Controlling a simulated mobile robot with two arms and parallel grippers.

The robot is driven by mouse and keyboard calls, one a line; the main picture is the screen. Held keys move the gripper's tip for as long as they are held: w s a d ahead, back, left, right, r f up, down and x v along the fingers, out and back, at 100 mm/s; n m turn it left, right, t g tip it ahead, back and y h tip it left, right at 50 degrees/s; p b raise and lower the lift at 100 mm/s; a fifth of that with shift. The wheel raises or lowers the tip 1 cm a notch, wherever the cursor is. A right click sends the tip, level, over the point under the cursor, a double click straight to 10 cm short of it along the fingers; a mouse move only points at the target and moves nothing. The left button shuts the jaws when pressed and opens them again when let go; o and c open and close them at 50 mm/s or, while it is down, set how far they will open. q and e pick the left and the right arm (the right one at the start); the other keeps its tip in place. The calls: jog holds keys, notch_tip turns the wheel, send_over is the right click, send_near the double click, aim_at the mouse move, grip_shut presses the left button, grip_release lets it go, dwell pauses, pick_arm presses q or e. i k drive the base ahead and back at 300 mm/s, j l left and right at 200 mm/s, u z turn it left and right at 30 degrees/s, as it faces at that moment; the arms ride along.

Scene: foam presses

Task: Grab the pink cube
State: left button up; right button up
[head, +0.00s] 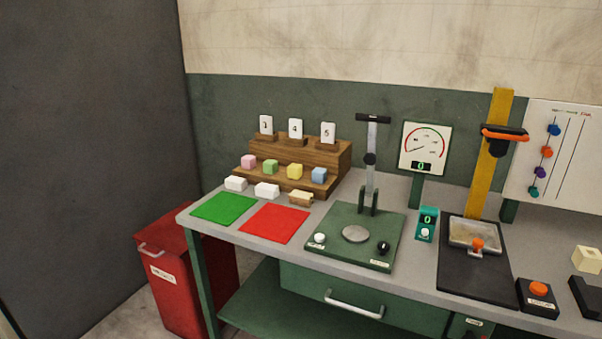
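The pink cube (248,161) sits at the left end of the lower step of a wooden stepped rack (337,160), at the back left of the workbench. A green cube (270,167), a yellow cube (295,171) and a blue cube (319,175) stand in a row to its right on the same step. Nothing covers the pink cube. Neither of my grippers shows in the head view.
White blocks (267,190) and a tan block (301,198) lie before the rack. A green mat (223,207) and red mat (274,223) lie nearer the front edge. A lever press (370,180) stands right of the rack. A red bin (180,290) stands at the bench's left.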

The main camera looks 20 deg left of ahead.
aim_at(247, 162)
jog(key=j+u, duration=0.15)
jog(key=u, duration=0.2)
jog(key=j+u, duration=0.15)
jog(key=u, duration=0.2)
